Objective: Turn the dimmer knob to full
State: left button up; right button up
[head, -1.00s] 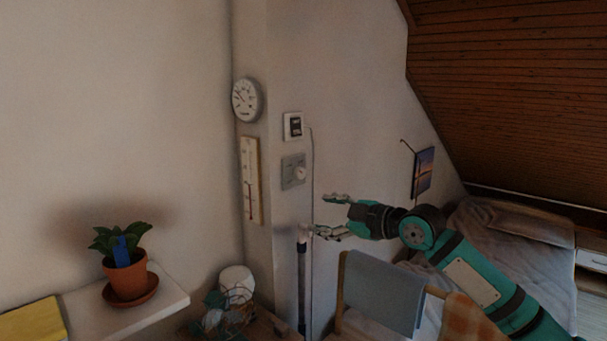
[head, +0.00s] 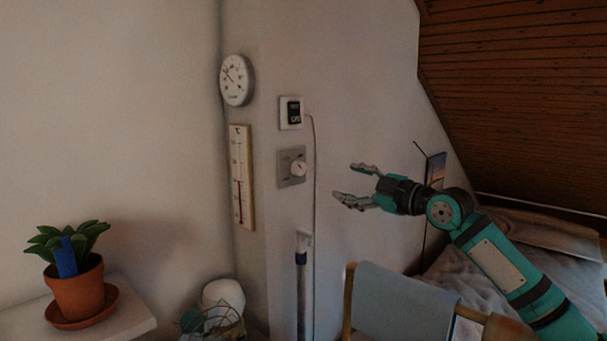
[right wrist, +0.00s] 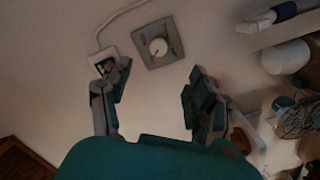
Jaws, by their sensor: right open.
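My left gripper is not in view.
A display unit (head: 291,113) with a cable sits above the dimmer. A thermometer (head: 241,178) and round dial (head: 237,80) hang to the left. A potted plant (head: 76,286) stands on a shelf. A chair with a grey cloth (head: 400,302) stands below my right arm.

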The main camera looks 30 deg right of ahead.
jog(key=p, duration=0.3)
send_near(302, 170)
jog(key=p+x, duration=0.3)
jog(key=x, duration=0.5)
jog(key=shift+w+a+r, duration=0.15)
jog(key=shift+w, duration=0.15)
jog(key=shift+w+a+p, duration=0.2)
jog(key=shift+w+p, duration=0.1)
jog(key=shift+w, duration=0.25)
jog(key=shift+d, duration=0.1)
jog(key=shift+c, duration=0.4)
jog(key=c, duration=1.1)
jog(key=shift+o, duration=0.2)
